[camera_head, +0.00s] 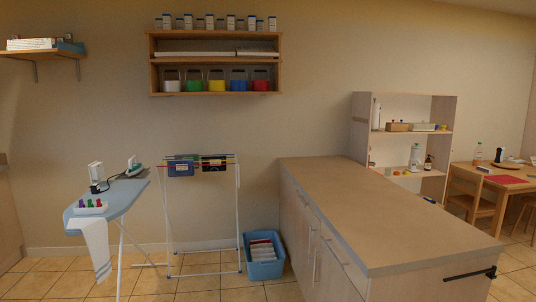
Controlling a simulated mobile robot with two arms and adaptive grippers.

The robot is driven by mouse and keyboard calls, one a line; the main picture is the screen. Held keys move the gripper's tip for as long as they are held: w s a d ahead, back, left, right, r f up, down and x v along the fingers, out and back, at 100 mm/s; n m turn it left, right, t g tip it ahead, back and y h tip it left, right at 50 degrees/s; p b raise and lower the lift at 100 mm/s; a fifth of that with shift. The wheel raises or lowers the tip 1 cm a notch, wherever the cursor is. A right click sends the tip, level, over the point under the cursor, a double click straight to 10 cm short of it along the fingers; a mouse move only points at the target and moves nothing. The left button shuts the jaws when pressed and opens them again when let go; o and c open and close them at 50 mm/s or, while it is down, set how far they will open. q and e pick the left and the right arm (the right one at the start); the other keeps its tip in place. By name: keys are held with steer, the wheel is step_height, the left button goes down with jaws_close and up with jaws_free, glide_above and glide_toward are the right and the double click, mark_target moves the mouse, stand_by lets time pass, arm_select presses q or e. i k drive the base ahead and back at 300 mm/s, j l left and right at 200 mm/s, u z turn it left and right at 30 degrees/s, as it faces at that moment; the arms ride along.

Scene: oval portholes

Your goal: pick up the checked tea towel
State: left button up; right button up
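I cannot make out a checked pattern on any cloth at this size. A blue cloth (181,168) and a dark cloth (214,163) hang over the top of the white drying rack (238,200). A white cloth (96,248) with a stripe near its lower end hangs off the front of the ironing board (122,194). Light folded items (263,250) stand in a blue basket (265,270) on the floor. Neither of my grippers is in view.
A long counter (380,210) with cupboards fills the centre right. Behind it are an open shelf unit (443,108) and a table with chairs (510,182). An iron (134,166) stands on the ironing board. Tiled floor (205,290) is clear in front of the rack.

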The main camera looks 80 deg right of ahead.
mark_target(487, 170)
steer(key=z, duration=4.2)
steer(key=i+z, duration=0.3)
steer(key=i, duration=0.25)
steer(key=i+z, duration=0.25)
steer(key=i, duration=0.35)
steer(key=i+j+z, duration=0.3)
steer(key=i, duration=0.25)
steer(key=i+z, duration=0.4)
steer(key=i, duration=1.45)
steer(key=i+j+u, duration=0.1)
steer(key=i+u, duration=0.7)
steer(key=i+l+u, duration=0.15)
steer(key=i+u, duration=0.25)
steer(key=i+l+u, duration=0.35)
steer(key=i+j+u, duration=0.4)
steer(key=i+u, duration=0.4)
steer(key=i, duration=0.25)
steer(key=i+u, duration=0.45)
steer(key=i, duration=0.15)
